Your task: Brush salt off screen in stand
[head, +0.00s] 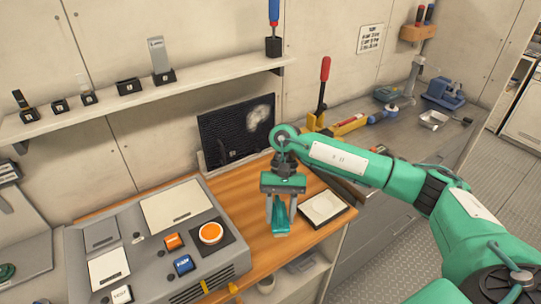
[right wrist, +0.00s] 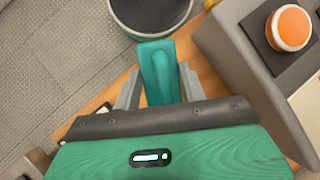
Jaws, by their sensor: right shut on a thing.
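A dark mesh screen (head: 222,138) stands upright against the wall at the back of the wooden counter, in a pale stand (head: 203,163). A whitish patch of salt (head: 258,118) shows on its upper right part. My right gripper (head: 279,222) points down over the counter, in front of the screen and apart from it. It is shut on a teal brush (head: 279,212), whose handle-like part also shows between the fingers in the right wrist view (right wrist: 159,70). Its bristles cannot be made out. My right arm hides part of the back counter. My left gripper is not in view.
A grey console (head: 150,250) with an orange button (head: 211,233) fills the counter's left. A pale tray with a dark rim (head: 323,208) lies right of the gripper. A wall shelf (head: 150,95) runs above. A red-handled tool (head: 324,82) stands behind my arm.

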